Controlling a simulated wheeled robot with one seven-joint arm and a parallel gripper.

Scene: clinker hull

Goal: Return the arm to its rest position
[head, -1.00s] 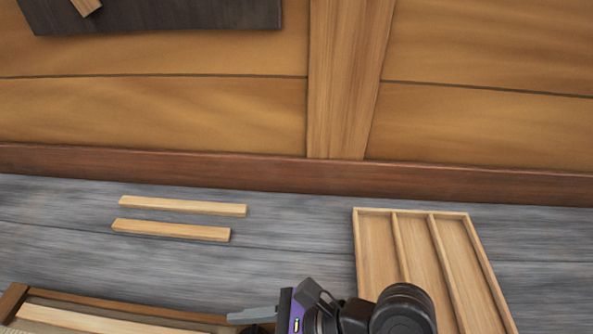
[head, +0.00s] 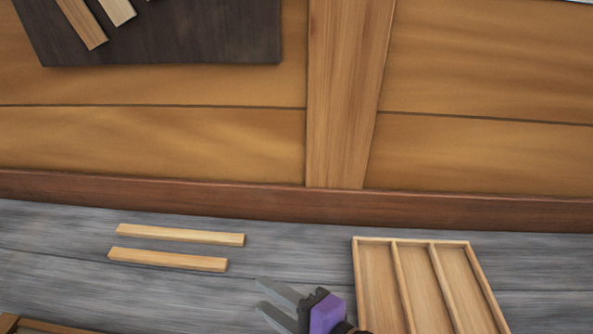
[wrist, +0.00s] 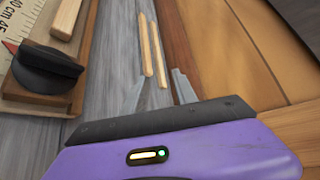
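My gripper (head: 262,295) is at the bottom centre of the head view, purple with grey fingers. The fingers are spread apart with nothing between them, so it is open and empty. It is above the grey plank surface, left of the wooden tray and in front of two wooden strips. In the wrist view my gripper (wrist: 156,92) also shows spread fingers, with the two strips beyond them. Most of my arm is below the head view.
The far strip (head: 180,235) and near strip (head: 168,260) lie on the grey planks. An empty three-compartment tray (head: 354,285) lies right. A dark board (head: 200,35) with strips is on the wooden wall. A wooden fixture (wrist: 28,98) with a black knob (wrist: 45,70) and ruler lies left.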

